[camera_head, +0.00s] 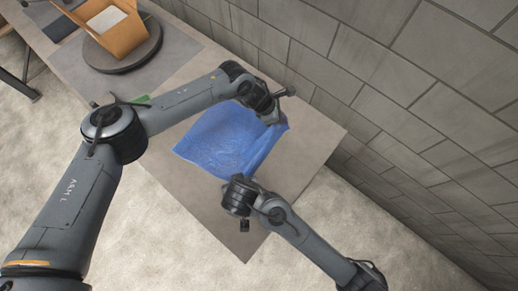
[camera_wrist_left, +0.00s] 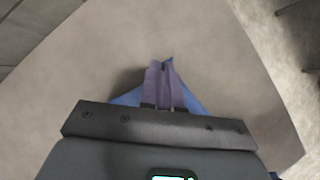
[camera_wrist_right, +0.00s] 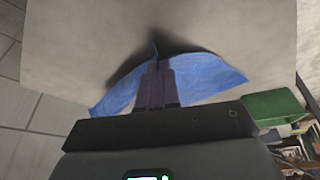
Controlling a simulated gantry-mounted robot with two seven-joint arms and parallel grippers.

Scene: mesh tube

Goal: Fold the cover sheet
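The blue cover sheet (camera_head: 222,142) lies rumpled on the table, partly under my arms. My left gripper (camera_head: 272,117) is at its upper right corner. In the left wrist view, my left fingers (camera_wrist_left: 163,68) are closed together with a pinched peak of blue sheet (camera_wrist_left: 125,97) between them. My right gripper is at the sheet's lower edge in the head view, its fingertips hidden there. In the right wrist view, my right fingers (camera_wrist_right: 157,70) are closed on a raised fold of the sheet (camera_wrist_right: 212,74), which spreads to both sides.
The grey-brown table (camera_head: 308,132) has bare room right of and below the sheet. A brick wall (camera_head: 400,90) runs along its far side. An orange-brown container (camera_head: 122,35) stands on a dark round base at upper left. A green bin (camera_wrist_right: 277,107) shows in the right wrist view.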

